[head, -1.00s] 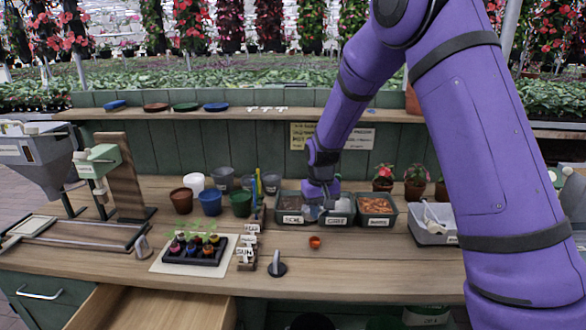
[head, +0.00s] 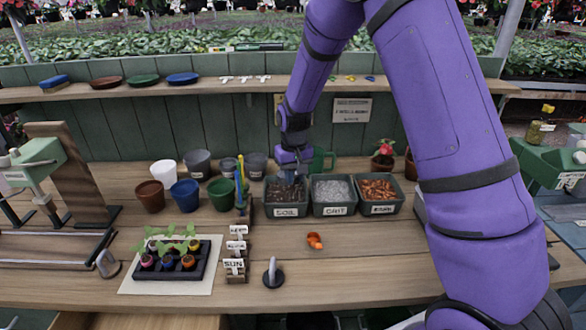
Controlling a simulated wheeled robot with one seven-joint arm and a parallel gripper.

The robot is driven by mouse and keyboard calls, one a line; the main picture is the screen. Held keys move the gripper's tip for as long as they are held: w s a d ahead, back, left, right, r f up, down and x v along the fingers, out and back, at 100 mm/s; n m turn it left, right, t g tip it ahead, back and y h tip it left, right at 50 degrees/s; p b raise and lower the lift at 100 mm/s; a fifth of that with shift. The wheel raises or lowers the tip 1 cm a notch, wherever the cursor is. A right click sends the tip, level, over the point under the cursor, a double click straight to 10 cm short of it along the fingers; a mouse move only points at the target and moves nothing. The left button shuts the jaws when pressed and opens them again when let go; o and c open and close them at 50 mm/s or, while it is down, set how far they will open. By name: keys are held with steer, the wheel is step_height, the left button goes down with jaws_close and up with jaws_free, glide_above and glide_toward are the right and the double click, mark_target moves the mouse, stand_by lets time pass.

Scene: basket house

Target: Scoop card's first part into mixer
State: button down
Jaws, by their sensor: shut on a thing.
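My gripper (head: 292,170) points down at the back of the bin labelled SOIL (head: 286,211), which holds dark soil. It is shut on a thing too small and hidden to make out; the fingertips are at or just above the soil. The bin labelled GRIT (head: 334,210), with pale grit, is beside it. A third bin (head: 380,209) holds orange-brown chips; its label is not legible. A pale notice card (head: 352,110) hangs on the back boards, its text too small to read. Which machine is the mixer, I cannot tell.
Pots (head: 186,193) stand left of the bins. A black tray of seedlings (head: 178,262) and small label blocks (head: 236,257) are at the front left. A small orange thing (head: 314,240) lies before the bins. Green machines stand at left (head: 38,158) and right (head: 548,165).

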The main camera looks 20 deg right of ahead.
step_height(320, 180, down, 8)
steer(key=shift+r, duration=0.1)
steer(key=shift+s+f, duration=0.5)
steer(key=shift+f, duration=0.3)
steer(key=shift+a, duration=0.1)
stand_by(0.5)
steer(key=shift+w+r, duration=0.25)
steer(key=shift+r, duration=0.45)
steer(key=shift+w+r, duration=0.2)
steer(key=shift+r, duration=0.45)
steer(key=shift+g, duration=0.3)
steer(key=shift+w+r, duration=0.2)
steer(key=shift+r, duration=4.9)
